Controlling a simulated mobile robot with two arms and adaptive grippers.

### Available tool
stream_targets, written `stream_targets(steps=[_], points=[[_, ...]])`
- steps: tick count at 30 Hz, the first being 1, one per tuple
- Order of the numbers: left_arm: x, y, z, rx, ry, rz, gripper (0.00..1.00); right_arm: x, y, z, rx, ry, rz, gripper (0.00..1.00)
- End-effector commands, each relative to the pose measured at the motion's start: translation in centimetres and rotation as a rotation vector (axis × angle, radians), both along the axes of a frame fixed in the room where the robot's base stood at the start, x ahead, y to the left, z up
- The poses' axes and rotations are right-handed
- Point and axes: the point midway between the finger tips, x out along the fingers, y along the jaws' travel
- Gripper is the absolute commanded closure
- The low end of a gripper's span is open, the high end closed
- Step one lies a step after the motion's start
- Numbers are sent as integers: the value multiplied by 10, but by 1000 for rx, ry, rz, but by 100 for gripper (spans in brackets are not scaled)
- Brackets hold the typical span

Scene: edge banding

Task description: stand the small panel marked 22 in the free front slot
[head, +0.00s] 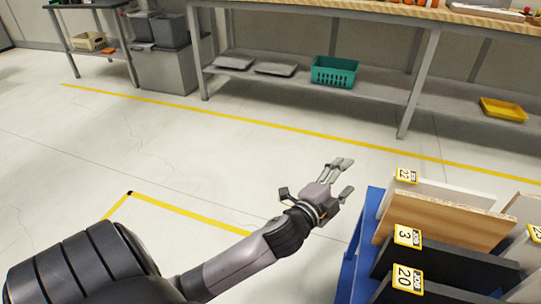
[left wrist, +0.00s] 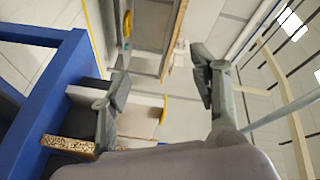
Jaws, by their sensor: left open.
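A panel with a yellow tag reading 22 (head: 452,194) stands at the far end of the blue rack (head: 362,240) in the head view. It is white and partly hidden by a wood-coloured panel (head: 440,220) in front of it. My left gripper (head: 345,179) is open and empty, just left of the rack's far corner and apart from the tagged panel. In the left wrist view its fingers (left wrist: 158,85) are spread, with panel edges beside the left finger. The free front slot cannot be made out. My right gripper is not in view.
Dark panels tagged 3 (head: 440,262) and 20 (head: 425,290) stand nearer in the rack. Another tag shows at the right edge. A workbench (head: 300,85) with a green basket (head: 335,72) and a yellow tray (head: 503,109) runs along the back. The floor left of the rack is clear.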

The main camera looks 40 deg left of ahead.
Motion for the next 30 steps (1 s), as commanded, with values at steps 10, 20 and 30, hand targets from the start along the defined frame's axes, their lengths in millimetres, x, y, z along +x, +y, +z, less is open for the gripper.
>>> stream_targets(steps=[10, 20, 30], points=[[-186, -6, -158, -678, 794, 440, 44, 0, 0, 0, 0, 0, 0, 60], [-290, -31, -182, -855, 1136, 627, 44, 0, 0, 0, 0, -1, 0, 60], [-291, -31, -183, -854, 1139, 629, 44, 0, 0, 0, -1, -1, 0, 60]])
